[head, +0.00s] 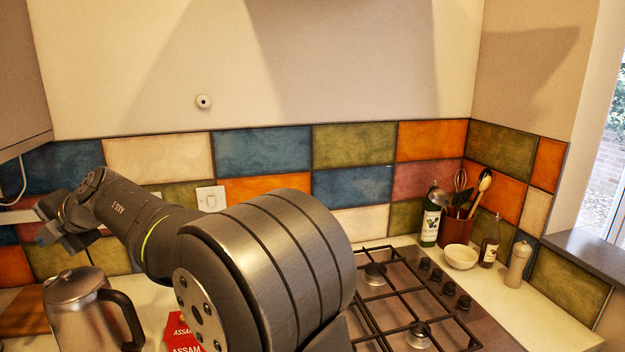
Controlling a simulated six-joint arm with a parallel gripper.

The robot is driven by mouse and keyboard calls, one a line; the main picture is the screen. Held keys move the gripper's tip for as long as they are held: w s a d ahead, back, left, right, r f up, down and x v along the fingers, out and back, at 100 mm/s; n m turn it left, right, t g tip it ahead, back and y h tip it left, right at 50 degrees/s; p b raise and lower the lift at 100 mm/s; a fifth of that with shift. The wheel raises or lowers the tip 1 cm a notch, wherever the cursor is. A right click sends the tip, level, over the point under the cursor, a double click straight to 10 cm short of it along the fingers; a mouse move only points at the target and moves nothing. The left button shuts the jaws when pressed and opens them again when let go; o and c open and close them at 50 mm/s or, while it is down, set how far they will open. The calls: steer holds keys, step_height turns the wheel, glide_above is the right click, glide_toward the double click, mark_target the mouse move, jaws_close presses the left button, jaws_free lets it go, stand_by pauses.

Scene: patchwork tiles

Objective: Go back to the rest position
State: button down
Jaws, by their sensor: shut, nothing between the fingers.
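My gripper (22,216) is at the far left edge of the head view, raised in front of the tiled wall. It is shut and nothing shows in it. Its tips reach close to the picture's edge. My arm stretches from the lower middle to the left and hides part of the counter and the tiles. A metal kettle (72,312) with a dark handle stands on the counter, below and to the right of the gripper.
A red Assam packet (179,330) is beside the kettle, partly hidden by my arm. A wooden board (24,312) lies at far left. A gas hob (400,300) is right of my arm. A green bottle (430,222), utensil pot (456,230), bowl (460,258) and pepper mill (518,264) stand behind it.

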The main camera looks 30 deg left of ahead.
mark_target(64, 273)
step_height(64, 273, up, 10)
step_height(64, 273, down, 15)
steer(key=shift+w+f, duration=0.1)
steer(key=shift+w, duration=0.05)
steer(key=shift+w+f, duration=0.1)
steer(key=shift+f, duration=0.25)
steer(key=v, duration=0.7)
steer(key=shift+w+a+r, duration=0.1)
steer(key=shift+w+a, duration=0.05)
steer(key=shift+w+d, duration=0.15)
steer(key=shift+d, duration=0.2)
steer(key=shift+w+d+g+y, duration=0.15)
steer(key=shift+d+g+y, duration=0.1)
steer(key=shift+d+y, duration=0.25)
steer(key=shift+w+d+g+y, duration=0.2)
steer(key=shift+d+g+y, duration=0.05)
steer(key=shift+y, duration=0.45)
steer(key=shift+d, duration=0.1)
